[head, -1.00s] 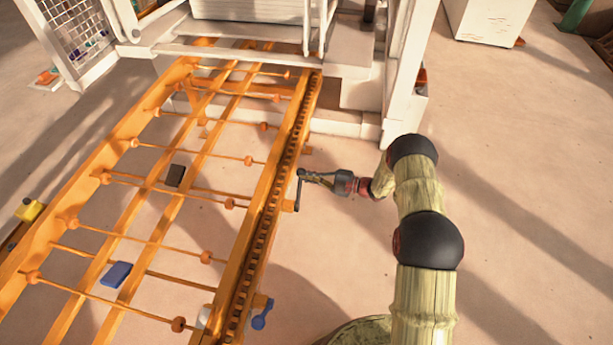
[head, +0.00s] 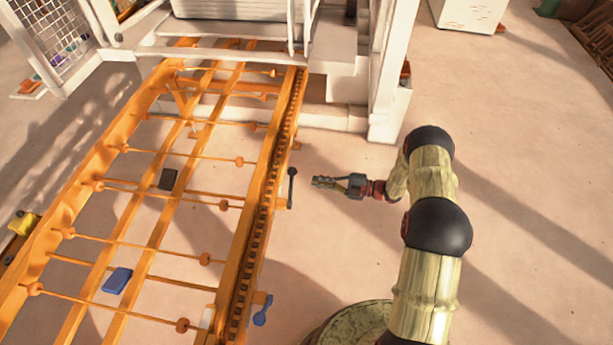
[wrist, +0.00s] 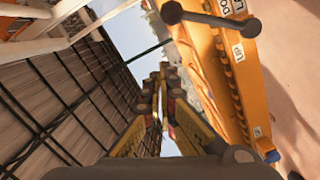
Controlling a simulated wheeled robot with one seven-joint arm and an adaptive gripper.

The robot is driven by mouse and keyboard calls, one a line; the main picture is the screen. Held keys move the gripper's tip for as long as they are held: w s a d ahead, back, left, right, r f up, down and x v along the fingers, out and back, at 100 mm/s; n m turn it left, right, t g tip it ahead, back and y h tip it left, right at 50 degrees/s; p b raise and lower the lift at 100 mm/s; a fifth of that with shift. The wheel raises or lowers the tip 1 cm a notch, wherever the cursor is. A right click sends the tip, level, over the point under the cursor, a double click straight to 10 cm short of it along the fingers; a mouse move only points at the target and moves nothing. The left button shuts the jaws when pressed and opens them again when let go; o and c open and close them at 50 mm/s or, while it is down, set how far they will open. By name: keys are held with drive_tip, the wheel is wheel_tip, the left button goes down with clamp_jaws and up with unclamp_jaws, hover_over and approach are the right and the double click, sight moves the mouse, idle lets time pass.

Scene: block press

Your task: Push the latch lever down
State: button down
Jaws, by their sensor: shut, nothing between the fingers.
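The latch lever (head: 291,187) is a dark rod with a round knob, on the right side of the orange rail frame (head: 262,205). In the head view its knob end points toward the white press. In the wrist view the lever (wrist: 210,19) crosses the top, beside white labels, one reading "UP" (wrist: 238,50). I cannot tell for sure whether the lever is up or down. My gripper (head: 314,182) is shut and empty, just right of the lever with a small gap. Its fingers (wrist: 163,75) also show in the wrist view, pointing away.
A blue lever (head: 263,310) sits lower on the same rail. A dark block (head: 168,179) and a blue block (head: 117,280) lie on the frame. The white press (head: 335,70) stands at the far end.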

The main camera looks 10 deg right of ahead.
drive_tip(key=shift+v, duration=0.9)
